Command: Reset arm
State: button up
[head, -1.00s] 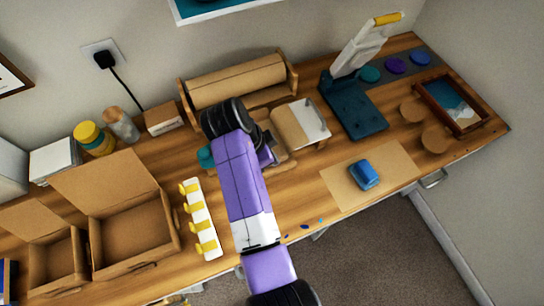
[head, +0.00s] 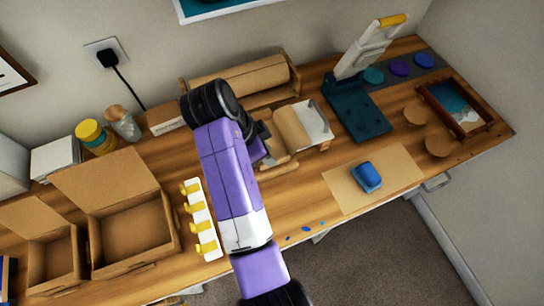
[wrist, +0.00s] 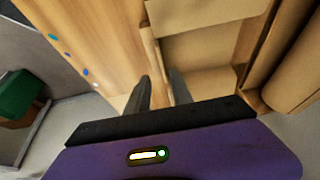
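My arm crosses the middle of the head view, raised over the wooden workbench (head: 300,205). My gripper is mostly hidden behind the arm in that view. In the wrist view my gripper (wrist: 160,90) shows two dark fingers with a gap between them. Nothing is seen held in the gap. Bare bench wood and tan card-coloured parts lie beyond the fingertips.
Open cardboard boxes (head: 178,243) and a white rack with yellow pegs (head: 213,245) stand left of my arm. A paper roll (head: 245,83) is behind it. A teal stand (head: 357,110), a blue block (head: 367,176) on a brown sheet (head: 340,190) and a framed tray (head: 428,97) are at right.

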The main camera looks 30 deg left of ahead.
jog(key=shift+v, duration=1)
